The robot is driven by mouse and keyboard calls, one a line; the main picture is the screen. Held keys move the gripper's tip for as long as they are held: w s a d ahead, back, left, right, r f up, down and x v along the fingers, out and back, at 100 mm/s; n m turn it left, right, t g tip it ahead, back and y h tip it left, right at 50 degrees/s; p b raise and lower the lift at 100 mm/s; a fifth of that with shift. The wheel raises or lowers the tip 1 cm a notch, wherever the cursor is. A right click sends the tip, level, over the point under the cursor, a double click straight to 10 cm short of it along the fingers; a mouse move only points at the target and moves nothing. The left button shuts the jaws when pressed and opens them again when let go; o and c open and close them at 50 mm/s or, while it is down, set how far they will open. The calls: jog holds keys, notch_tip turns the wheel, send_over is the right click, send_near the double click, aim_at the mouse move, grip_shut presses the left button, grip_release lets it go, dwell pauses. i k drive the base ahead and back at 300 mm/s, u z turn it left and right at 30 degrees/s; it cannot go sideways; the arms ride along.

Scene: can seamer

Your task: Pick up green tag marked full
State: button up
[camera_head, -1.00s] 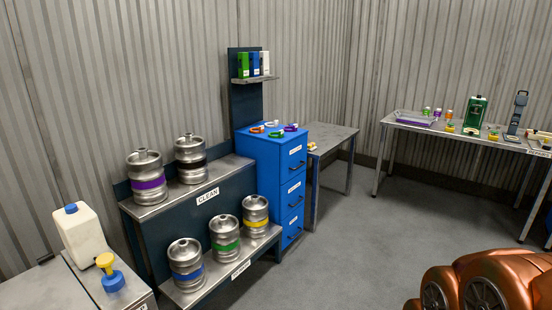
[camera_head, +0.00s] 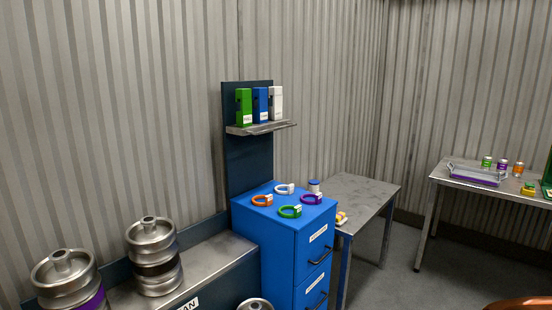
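A green ring-shaped tag (camera_head: 290,212) with a small white label lies on top of the blue drawer cabinet (camera_head: 262,240), near its front edge. The label's text is too small to read. An orange ring tag (camera_head: 262,200), a white ring tag (camera_head: 284,189) and a purple ring tag (camera_head: 311,199) lie around it on the same top.
A shelf (camera_head: 262,128) with green, blue and white boxes is above the cabinet's back. Metal kegs (camera_head: 153,255) stand on a rack at left. A grey table (camera_head: 365,190) stands right of the cabinet. Another table (camera_head: 445,183) with small items is at far right. Grey floor lies between.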

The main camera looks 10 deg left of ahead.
aim_at(244, 117)
jog(key=i, duration=2.05)
jog(key=u, duration=2.5)
